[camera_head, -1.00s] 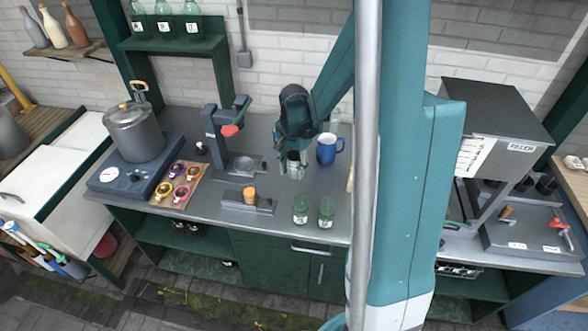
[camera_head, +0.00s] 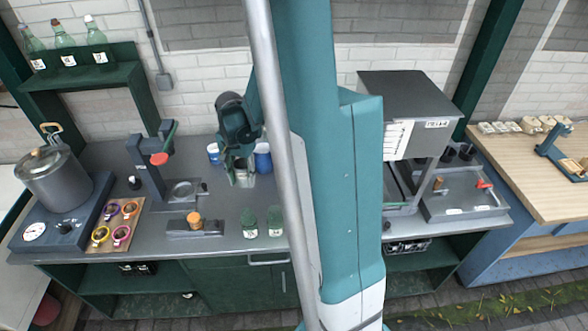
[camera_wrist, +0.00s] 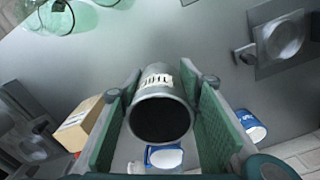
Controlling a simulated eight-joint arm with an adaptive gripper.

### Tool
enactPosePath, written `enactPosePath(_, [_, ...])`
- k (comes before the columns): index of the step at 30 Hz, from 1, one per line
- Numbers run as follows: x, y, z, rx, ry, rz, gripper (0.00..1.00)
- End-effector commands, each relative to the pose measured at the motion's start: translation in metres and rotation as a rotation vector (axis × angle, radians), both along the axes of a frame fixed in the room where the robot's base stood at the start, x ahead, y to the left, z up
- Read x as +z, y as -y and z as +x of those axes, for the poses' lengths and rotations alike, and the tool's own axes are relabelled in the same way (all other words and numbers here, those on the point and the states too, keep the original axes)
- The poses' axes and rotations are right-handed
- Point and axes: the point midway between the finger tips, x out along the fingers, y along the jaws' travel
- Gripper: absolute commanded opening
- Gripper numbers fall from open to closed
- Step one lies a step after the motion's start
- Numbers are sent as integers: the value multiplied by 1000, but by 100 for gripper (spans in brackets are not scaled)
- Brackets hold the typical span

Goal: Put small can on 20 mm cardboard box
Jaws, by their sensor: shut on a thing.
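My gripper (camera_head: 241,178) is shut on the small can (camera_wrist: 160,105), a grey metal cylinder with a dark open end and a pale lettered label. The wrist view shows the can between both green finger pads. In the head view my gripper is over the grey counter, in front of a blue mug (camera_head: 263,160). A tan cardboard box (camera_wrist: 78,126) with a white label is left of the fingers in the wrist view, apart from the can. I cannot make the box out in the head view, where my arm and a pole block part of the counter.
A blue and white cup (camera_head: 213,153) stands left of my gripper. Two green jars (camera_head: 249,222) stand near the counter's front edge. A press stand (camera_head: 150,175), a tamper block (camera_head: 194,226) and a pot (camera_head: 56,180) are further left. A grey machine (camera_head: 415,115) stands right.

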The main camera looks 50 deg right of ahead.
Motion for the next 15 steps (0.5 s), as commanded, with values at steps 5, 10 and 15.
enactPosePath(5, [19,34,-15,4,0,0,20])
enactPosePath(10, [39,68,-31,15,1,0,20])
enactPosePath(15, [59,100,-51,25,1,0,20])
